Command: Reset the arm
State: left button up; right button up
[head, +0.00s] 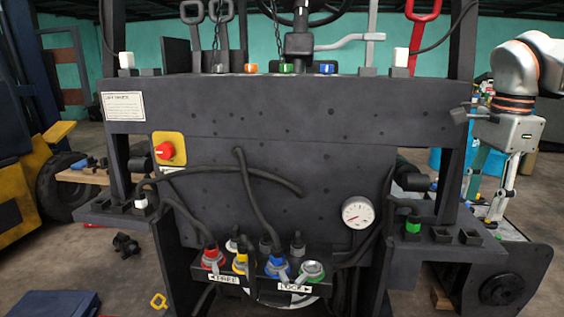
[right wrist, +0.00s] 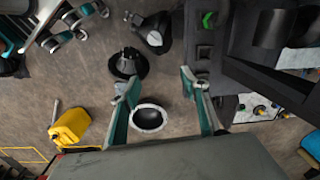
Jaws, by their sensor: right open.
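My right gripper (head: 484,208) hangs at the right of the head view, fingers pointing down, beside the right end of the dark forklift frame (head: 330,125). In the right wrist view my right gripper (right wrist: 159,80) shows two teal fingers spread wide apart. Nothing is held between them; the floor and a round dark bowl-like object (right wrist: 149,117) show beyond. My right arm (head: 530,75), white with orange rings, comes down from the upper right. My left arm and gripper do not show in either view.
The forklift panel carries a red knob (head: 164,151) on a yellow plate, a pressure gauge (head: 358,212), hoses and coloured connectors (head: 277,265). A black wheel-like part (head: 502,290) lies low at right. A yellow jug (right wrist: 70,125) stands on the floor. A yellow vehicle (head: 25,190) is at left.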

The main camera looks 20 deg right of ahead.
jog(key=w+a+f+m+t+y+p, duration=0.3)
jog(key=a+f+m+t+y, duration=0.35)
jog(key=a+f, duration=0.5)
jog(key=w+a+f+m+t+y+p, duration=0.25)
jog(key=a+f+m+y, duration=0.55)
jog(key=a+f, duration=0.4)
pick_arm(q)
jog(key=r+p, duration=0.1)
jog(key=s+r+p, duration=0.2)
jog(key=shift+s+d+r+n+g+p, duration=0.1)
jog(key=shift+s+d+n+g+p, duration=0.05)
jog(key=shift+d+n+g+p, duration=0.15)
pick_arm(e)
jog(key=s+a+f+m+h, duration=0.4)
jog(key=f+m, duration=0.3)
jog(key=m, duration=0.3)
jog(key=s+a+f+m+h, duration=0.3)
jog(key=s+a+f+m, duration=0.2)
jog(key=m, duration=0.5)
jog(key=s+a+f+m+t+h, duration=0.1)
jog(key=s+a+f+m+h, duration=0.3)
jog(key=f+m, duration=0.6)
jog(key=shift+s+a+m+h, duration=0.15)
jog(key=shift+s+m+h, duration=0.2)
jog(key=shift+s, duration=0.6)
